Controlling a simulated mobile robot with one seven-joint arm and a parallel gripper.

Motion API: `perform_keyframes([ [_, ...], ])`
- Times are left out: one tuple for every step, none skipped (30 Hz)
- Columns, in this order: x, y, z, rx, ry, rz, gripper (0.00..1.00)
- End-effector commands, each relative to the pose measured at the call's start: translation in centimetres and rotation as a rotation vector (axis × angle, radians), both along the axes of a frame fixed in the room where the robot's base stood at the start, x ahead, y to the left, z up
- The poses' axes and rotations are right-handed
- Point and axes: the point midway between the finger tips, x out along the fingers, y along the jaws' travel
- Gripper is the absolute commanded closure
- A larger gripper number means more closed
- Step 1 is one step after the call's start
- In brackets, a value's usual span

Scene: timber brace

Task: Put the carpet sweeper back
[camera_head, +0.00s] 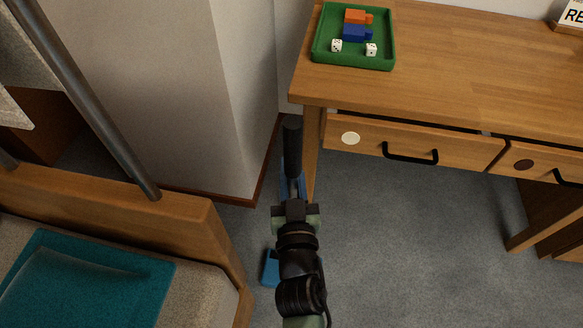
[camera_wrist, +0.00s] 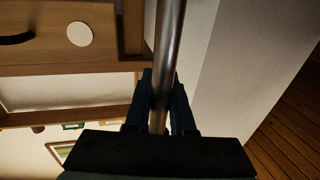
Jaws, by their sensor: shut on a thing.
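The carpet sweeper stands with its black handle (camera_head: 291,150) pointing up, between the wall corner and the desk's left leg. A blue part, seemingly its head (camera_head: 270,268), shows low beside my arm; the rest is hidden behind the arm. My gripper (camera_head: 293,190) is shut on the sweeper's pole just below the black handle. In the wrist view the shiny metal pole (camera_wrist: 170,45) runs between the two dark fingers (camera_wrist: 161,100).
The wooden desk (camera_head: 450,70) with drawers is close on the right; a green tray (camera_head: 322,50) with blocks and dice lies on it. The white wall (camera_head: 190,90) is at left, a wooden bed frame (camera_head: 215,240) at lower left. Grey carpet (camera_head: 420,250) is clear at lower right.

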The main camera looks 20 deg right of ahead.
Motion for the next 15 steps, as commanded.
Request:
perform_keyframes([
  [0.09,0.01,0.31,-0.004,-0.010,0.002,1.00],
  [0.09,0.01,0.26,-0.004,-0.010,0.002,1.00],
  [0.10,0.01,0.19,-0.004,-0.010,0.002,1.00],
  [0.10,0.01,0.15,-0.004,-0.010,0.002,1.00],
  [0.10,0.01,0.10,-0.004,-0.010,0.002,1.00],
  [0.10,0.01,0.03,-0.004,-0.010,0.002,1.00],
  [0.09,0.01,-0.02,-0.004,-0.010,0.002,1.00],
  [0.09,0.01,-0.07,-0.004,-0.010,0.002,1.00],
  [0.09,0.01,-0.13,-0.005,-0.010,0.002,1.00],
  [0.10,0.01,-0.02,-0.005,-0.010,0.002,0.73],
  [0.09,0.01,-0.02,-0.005,-0.010,0.002,0.67],
  [0.09,0.01,-0.06,-0.004,-0.009,0.002,0.60],
  [0.08,0.01,-0.10,-0.003,-0.008,0.002,0.55],
  [0.07,0.01,-0.14,-0.003,-0.008,0.002,0.49],
  [0.06,0.01,-0.19,-0.002,-0.007,0.001,0.43],
])
